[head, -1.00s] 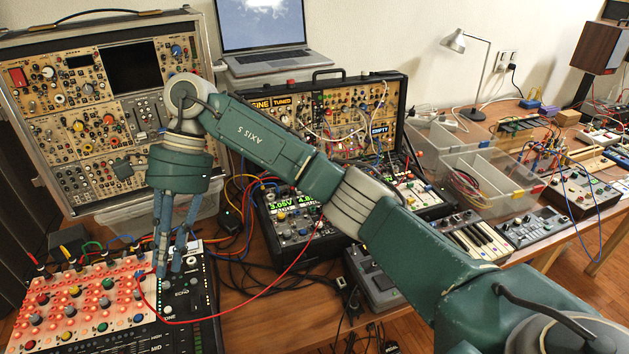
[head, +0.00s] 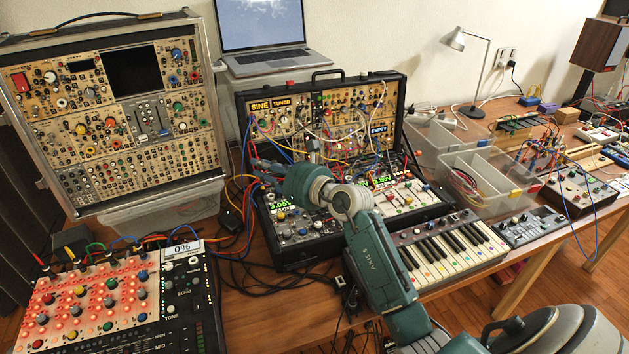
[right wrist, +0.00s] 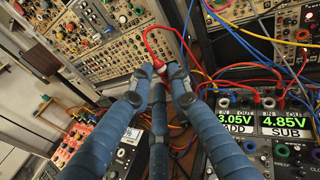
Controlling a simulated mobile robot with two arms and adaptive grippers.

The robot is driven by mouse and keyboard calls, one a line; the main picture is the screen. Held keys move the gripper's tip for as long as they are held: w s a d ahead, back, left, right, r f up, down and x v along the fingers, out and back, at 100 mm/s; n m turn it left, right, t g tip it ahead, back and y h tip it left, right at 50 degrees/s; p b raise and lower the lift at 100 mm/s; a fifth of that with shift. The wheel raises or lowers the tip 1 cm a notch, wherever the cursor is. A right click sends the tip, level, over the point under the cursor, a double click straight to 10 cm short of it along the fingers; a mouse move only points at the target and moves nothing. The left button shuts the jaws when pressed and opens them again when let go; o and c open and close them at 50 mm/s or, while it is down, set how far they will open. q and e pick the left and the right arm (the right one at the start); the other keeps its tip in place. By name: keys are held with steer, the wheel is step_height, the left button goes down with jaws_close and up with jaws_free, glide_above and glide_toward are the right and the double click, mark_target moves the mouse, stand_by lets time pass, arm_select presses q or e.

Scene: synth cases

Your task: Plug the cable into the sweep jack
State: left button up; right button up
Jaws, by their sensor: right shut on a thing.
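My right gripper (head: 258,164) reaches in front of the left side of the black synth case (head: 243,135). In the right wrist view, its blue fingers (right wrist: 160,72) are shut on a red plug, the end of the red cable (right wrist: 150,36), which loops up above the fingertips. The plug appears held in the air, though its distance from the panel behind is hard to judge. My left gripper is not in view.
The case holds many patch cables and lit displays (right wrist: 235,121). The red-lit sequencer box (head: 95,300) sits at the front left. A tall synth case (head: 195,150) stands behind it. A keyboard (head: 455,245) and clear bins (head: 490,185) are to the right.

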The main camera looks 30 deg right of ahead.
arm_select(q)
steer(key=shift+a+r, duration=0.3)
arm_select(e)
steer(key=s+d+f+m+t+h, duration=0.1)
steer(key=s+d+f+m+h, duration=0.1)
steer(key=d, duration=0.4)
steer(key=s+d+f+m+t+h, duration=0.1)
steer(key=d+f+m+h, duration=0.1)
steer(key=d+f, duration=0.3)
steer(key=shift+s+d+f+h, duration=0.35)
steer(key=shift+d+f+h, duration=0.05)
steer(key=shift+d+h, duration=0.45)
steer(key=shift+a, duration=0.1)
arm_select(q)
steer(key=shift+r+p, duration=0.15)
steer(key=shift+p, duration=0.2)
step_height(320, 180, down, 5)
steer(key=b, duration=0.5)
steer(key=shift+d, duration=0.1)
arm_select(e)
step_height(320, 180, down, 6)
steer(key=shift+s+r, duration=0.1)
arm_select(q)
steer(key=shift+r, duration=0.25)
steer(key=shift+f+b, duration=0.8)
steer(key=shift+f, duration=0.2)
arm_select(e)
steer(key=shift+f, duration=1.05)
